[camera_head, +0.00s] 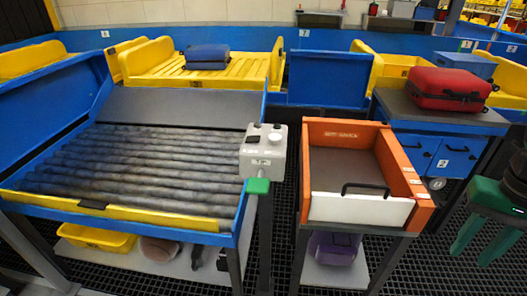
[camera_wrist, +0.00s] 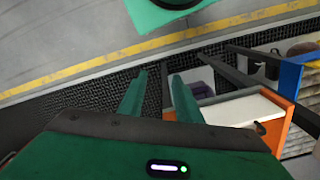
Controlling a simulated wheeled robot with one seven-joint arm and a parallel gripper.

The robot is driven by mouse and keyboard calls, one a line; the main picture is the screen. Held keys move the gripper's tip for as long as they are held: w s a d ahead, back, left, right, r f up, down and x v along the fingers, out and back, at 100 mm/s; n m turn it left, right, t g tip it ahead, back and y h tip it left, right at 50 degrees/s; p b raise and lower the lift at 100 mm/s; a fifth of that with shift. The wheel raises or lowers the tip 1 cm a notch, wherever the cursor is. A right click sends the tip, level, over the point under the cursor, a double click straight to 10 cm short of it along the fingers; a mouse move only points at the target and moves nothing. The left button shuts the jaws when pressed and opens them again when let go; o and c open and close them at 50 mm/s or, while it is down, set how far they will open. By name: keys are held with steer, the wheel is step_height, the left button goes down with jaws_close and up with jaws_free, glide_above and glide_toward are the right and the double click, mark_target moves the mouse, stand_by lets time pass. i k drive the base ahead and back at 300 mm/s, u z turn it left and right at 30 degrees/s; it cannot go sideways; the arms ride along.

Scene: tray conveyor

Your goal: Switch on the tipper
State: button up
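A light grey control box (camera_head: 264,152) stands at the right front corner of the roller bed (camera_head: 235,225). A green block (camera_head: 257,186) sits just below the box. My green gripper (camera_head: 476,253) is at the far right, well apart from the box, with its fingers spread and empty. In the wrist view my gripper (camera_wrist: 157,76) also shows open, with nothing between the fingers. The box cannot be made out there.
An orange bin (camera_head: 316,150) with a white front and black handle stands between the box and my gripper. A red suitcase (camera_head: 449,88) lies on a table at the right. A blue suitcase (camera_head: 207,57) lies on yellow slats behind the rollers. Dark grating floor shows between the stands.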

mark_target(255, 139)
steer(key=k, duration=0.5)
steer(key=u, duration=1.1)
steer(key=i, duration=0.75)
steer(key=z, duration=0.75)
